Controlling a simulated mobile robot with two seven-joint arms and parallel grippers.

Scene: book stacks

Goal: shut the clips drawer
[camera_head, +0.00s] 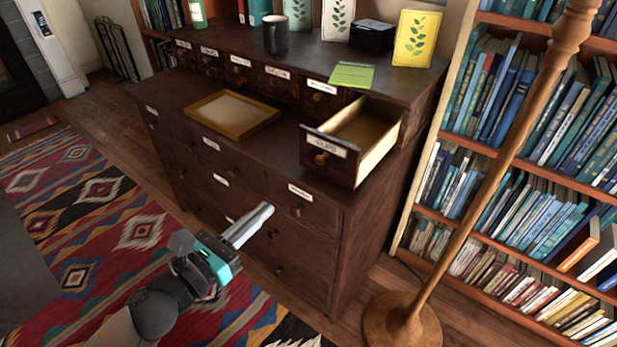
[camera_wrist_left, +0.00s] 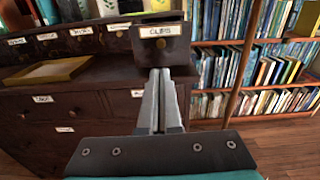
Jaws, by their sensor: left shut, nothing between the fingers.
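The clips drawer (camera_head: 334,153) is a small dark drawer at the right end of the upper row of the cabinet. It is pulled well out, and its pale, empty-looking inside shows. Its front bears a "CLIPS" label and a round knob; the front also shows in the left wrist view (camera_wrist_left: 159,48), straight beyond my fingertips. My left gripper (camera_head: 268,209) is shut and empty, in front of the cabinet and below the drawer front in the head view. The gap between fingertips and drawer is hard to judge. My right gripper is not in view.
The dark cabinet (camera_head: 232,160) has several other labelled drawers, closed. A wooden tray (camera_head: 232,115) lies on its ledge. A green card (camera_head: 352,75), a mug (camera_head: 275,34) and a black box (camera_head: 372,36) are on top. A wooden lamp stand (camera_head: 402,318) and bookshelves are at the right.

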